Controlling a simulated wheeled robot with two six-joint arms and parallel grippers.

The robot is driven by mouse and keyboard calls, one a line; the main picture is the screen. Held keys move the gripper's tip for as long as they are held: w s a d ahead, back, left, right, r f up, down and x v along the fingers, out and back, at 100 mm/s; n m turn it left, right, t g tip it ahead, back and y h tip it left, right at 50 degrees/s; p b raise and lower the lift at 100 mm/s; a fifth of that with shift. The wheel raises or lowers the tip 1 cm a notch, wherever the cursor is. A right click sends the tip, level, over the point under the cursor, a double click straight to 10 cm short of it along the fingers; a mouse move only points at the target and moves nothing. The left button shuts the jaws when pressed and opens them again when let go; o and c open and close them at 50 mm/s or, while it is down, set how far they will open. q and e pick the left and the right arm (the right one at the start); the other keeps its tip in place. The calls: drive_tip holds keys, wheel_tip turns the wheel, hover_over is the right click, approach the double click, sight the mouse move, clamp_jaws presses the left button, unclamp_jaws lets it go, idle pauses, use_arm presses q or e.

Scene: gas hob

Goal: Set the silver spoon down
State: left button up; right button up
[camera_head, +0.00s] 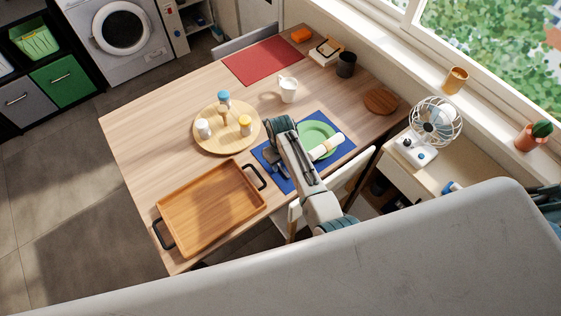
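My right gripper (275,165) is over the left part of the blue placemat (343,149), left of the green plate (312,130). My own arm covers part of it, and it is too small and dark to tell whether it is open or shut. I cannot make out the silver spoon clearly; it may be hidden by the gripper or arm. A rolled white napkin (326,146) lies across the lower right of the plate. My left gripper is not in view.
A wooden tray (210,205) with black handles lies left of the gripper. A round board (218,144) holds several shakers. A white mug (288,92), red placemat (263,60), dark cup (346,65) and round wooden trivet (381,101) are farther back. A white chair (345,185) stands at the near edge.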

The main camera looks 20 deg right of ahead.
sight(280, 164)
drive_tip(key=shift+d, duration=0.1)
drive_tip(key=shift+r, duration=0.45)
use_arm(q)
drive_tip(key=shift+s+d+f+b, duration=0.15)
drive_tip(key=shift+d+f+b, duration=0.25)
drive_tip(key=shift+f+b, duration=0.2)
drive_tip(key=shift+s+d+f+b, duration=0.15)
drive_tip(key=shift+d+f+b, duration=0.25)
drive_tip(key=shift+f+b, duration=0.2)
use_arm(e)
wheel_tip(280, 164, up, 12)
drive_tip(key=shift+f, duration=0.2)
